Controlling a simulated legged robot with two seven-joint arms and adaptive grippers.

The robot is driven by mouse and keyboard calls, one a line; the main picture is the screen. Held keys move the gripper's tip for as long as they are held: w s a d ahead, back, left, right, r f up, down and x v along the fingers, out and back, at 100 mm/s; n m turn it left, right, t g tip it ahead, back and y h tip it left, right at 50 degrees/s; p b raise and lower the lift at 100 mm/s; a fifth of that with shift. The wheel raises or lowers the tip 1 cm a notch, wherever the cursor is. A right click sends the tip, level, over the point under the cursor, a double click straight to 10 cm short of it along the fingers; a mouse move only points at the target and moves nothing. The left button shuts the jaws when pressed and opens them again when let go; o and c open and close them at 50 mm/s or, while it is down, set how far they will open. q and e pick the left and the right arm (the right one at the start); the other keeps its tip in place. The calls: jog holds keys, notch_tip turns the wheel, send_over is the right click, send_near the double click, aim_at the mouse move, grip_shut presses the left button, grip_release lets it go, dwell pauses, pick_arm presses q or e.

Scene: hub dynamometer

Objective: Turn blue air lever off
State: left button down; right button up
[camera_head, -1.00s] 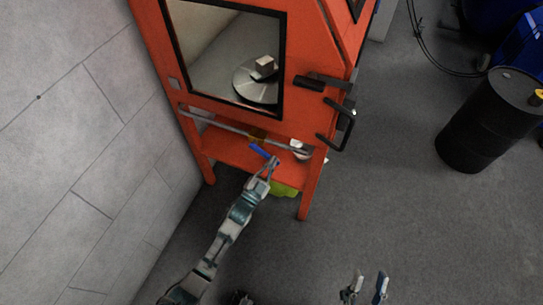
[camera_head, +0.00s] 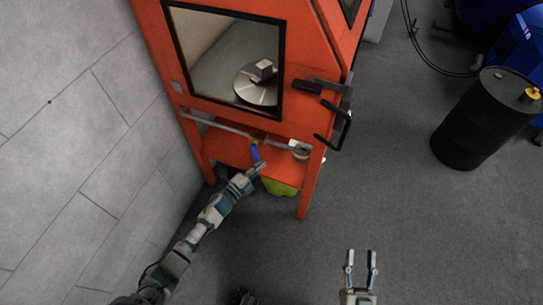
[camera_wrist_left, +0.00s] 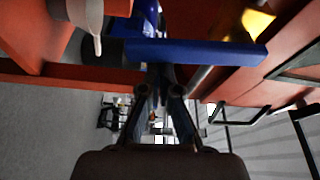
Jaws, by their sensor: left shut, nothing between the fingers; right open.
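The blue air lever (camera_head: 255,153) hangs from a yellow valve fitting (camera_head: 257,138) on the grey pipe along the front of the orange cabinet. It points nearly straight down. My left gripper (camera_head: 261,166) is at the lever's lower end, shut with nothing between its fingers. In the left wrist view the blue lever (camera_wrist_left: 200,52) lies across the picture just beyond the fingertips (camera_wrist_left: 161,78); I cannot tell whether they touch it. My right gripper (camera_head: 361,256) is open and empty, low over the floor, well away from the cabinet.
The orange cabinet (camera_head: 300,125) has a window, a black door handle (camera_head: 342,130) and legs. A yellow-green object (camera_head: 280,187) is under it. A white round part (camera_head: 299,149) sits right of the lever. A black drum (camera_head: 475,125) stands right; the floor between is clear.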

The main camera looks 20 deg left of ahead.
pick_arm(q)
jog(key=shift+a+f+m+g, duration=0.15)
jog(key=shift+a+m+g, duration=0.25)
jog(key=shift+a+m, duration=0.4)
pick_arm(e)
jog(key=shift+w+f+g, duration=0.25)
jog(key=shift+f+g, duration=0.35)
jog(key=shift+f, duration=0.05)
jog(key=shift+w+f, duration=0.1)
jog(key=shift+f, duration=0.1)
pick_arm(q)
jog(key=shift+w, duration=0.1)
